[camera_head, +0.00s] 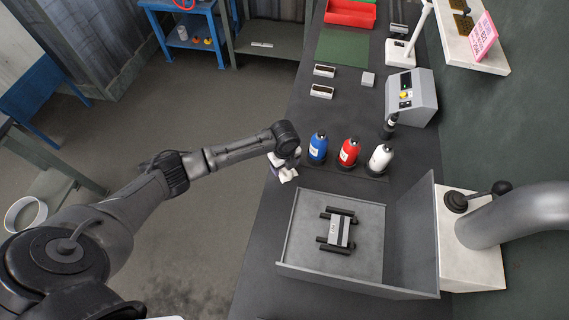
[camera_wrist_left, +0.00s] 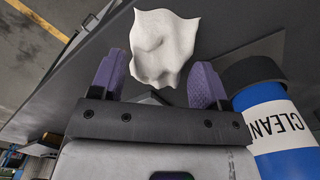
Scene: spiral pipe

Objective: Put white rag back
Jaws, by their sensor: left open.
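The white rag (camera_head: 288,176) is a small crumpled cloth at the left edge of the dark workbench (camera_head: 262,258), left of the bottles. My left gripper (camera_head: 279,166) is right at it, partly hidden by its own wrist in the head view. In the left wrist view, the rag (camera_wrist_left: 163,45) shows between and beyond the two purple fingers of my left gripper (camera_wrist_left: 158,80). The fingers are apart, so the gripper is open. I cannot tell whether they touch the cloth. My right gripper is not in view.
A blue bottle (camera_head: 318,148) stands close to the right of my left gripper, with a red bottle (camera_head: 349,153) and a white bottle (camera_head: 380,158) beyond. A grey tray (camera_head: 357,291) holding a metal part (camera_head: 338,231) lies nearer. A control box (camera_head: 412,97) stands farther back.

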